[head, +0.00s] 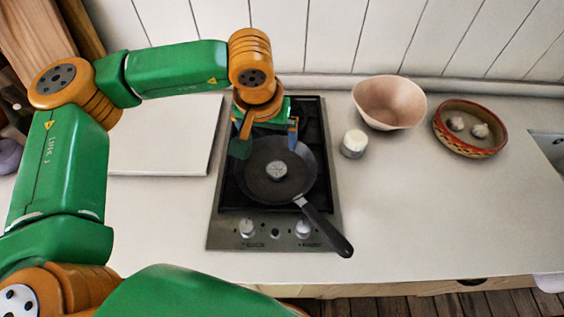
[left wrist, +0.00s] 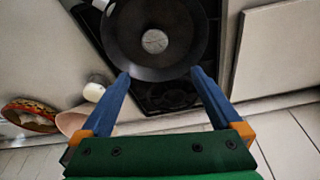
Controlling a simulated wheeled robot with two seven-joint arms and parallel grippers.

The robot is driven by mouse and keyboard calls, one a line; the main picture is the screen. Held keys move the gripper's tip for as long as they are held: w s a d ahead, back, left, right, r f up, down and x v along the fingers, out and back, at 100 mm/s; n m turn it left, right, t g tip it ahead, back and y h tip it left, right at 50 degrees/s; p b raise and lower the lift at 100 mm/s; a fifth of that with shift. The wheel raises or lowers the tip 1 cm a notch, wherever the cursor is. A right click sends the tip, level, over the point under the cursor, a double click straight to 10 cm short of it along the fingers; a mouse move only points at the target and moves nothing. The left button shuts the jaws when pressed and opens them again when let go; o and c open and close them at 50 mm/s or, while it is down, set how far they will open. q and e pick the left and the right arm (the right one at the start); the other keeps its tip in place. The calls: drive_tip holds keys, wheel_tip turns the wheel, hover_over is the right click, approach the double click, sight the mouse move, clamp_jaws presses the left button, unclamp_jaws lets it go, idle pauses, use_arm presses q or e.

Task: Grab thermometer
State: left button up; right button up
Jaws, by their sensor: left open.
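A small round silver-grey disc, which looks like the thermometer (head: 277,170), lies in the dark frying pan (head: 258,188) on the hob. It also shows in the left wrist view (left wrist: 154,41), in the pan beyond my fingertips. My left gripper (head: 266,145) is over the back part of the pan, pointing down, with its blue fingers apart and nothing between them. In the left wrist view the open fingers (left wrist: 159,73) frame the pan's near rim. The thermometer is apart from the fingers. My right gripper is not in view.
The pan's handle (head: 328,230) sticks out to the front right over the hob (head: 225,232). A white-topped jar (head: 354,144), a pink bowl (head: 389,104) and a patterned dish with garlic (head: 469,148) stand to the right. A white board (head: 160,140) lies left. The front right counter is clear.

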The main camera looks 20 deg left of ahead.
use_arm(q)
drive_tip(key=b, duration=0.4)
approach(276, 168)
drive_tip(key=shift+w+a+f, duration=0.1)
drive_tip(key=shift+a+f, duration=0.05)
drive_tip(key=shift+f, duration=0.35)
drive_tip(key=shift+w+a+f, duration=0.1)
drive_tip(key=shift+a+f, duration=0.1)
drive_tip(key=shift+f, duration=0.3)
drive_tip(key=p+x, duration=0.2)
drive_tip(key=x, duration=0.1)
drive_tip(key=p+x, duration=0.1)
drive_tip(key=x, duration=0.1)
drive_tip(key=shift+d+f+p, duration=0.2)
drive_tip(key=shift+d+p, duration=0.1)
drive_tip(key=shift+d, duration=0.1)
drive_tip(key=shift+w+f, duration=0.25)
drive_tip(key=shift+f, duration=0.25)
clamp_jaws()
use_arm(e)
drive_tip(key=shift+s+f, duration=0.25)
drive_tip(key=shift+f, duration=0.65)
